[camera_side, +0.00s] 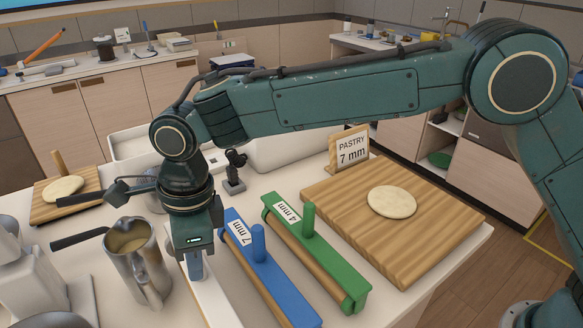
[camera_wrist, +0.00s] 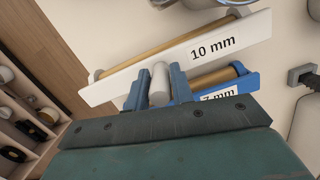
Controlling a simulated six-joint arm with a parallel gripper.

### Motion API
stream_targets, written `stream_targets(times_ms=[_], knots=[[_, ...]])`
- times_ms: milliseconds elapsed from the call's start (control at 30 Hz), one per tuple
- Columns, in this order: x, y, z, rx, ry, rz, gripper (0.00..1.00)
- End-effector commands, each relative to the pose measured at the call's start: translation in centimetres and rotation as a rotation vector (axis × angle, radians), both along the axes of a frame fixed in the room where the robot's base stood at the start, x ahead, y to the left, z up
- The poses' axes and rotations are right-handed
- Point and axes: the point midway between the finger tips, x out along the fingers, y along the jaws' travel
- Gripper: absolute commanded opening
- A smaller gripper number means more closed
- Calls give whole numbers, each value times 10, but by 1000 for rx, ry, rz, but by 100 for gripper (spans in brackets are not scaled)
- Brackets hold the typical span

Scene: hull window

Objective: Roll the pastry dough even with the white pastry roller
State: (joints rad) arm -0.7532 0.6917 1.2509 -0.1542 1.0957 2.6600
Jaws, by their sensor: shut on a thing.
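My gripper (camera_side: 195,268) is shut on the upright white handle of the white pastry roller, which also shows in the wrist view (camera_wrist: 180,58) with the label "10 mm". In the side view the white roller (camera_side: 213,298) is mostly hidden under my gripper. My two fingers (camera_wrist: 160,88) stand on either side of the handle. The pastry dough (camera_side: 392,202) is a pale flat round on the large wooden board (camera_side: 440,222) at the right. A sign (camera_side: 351,150) behind the board reads "PASTRY 7 mm".
A blue roller (camera_side: 262,262) marked 7 mm lies right beside the white one, then a green roller (camera_side: 318,250) marked 4 mm. A metal pitcher (camera_side: 143,265) stands close left. A small board (camera_side: 88,204) with another dough round (camera_side: 62,189) is at the far left.

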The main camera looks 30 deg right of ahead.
Motion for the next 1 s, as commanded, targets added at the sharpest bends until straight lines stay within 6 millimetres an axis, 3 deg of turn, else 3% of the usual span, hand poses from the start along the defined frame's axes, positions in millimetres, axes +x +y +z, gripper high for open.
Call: stream_targets(times_ms=[700, 1000], knots=[[1, 0, 41, 3, -2, -1, 0], [0, 0, 49, 2, -2, -1, 0]])
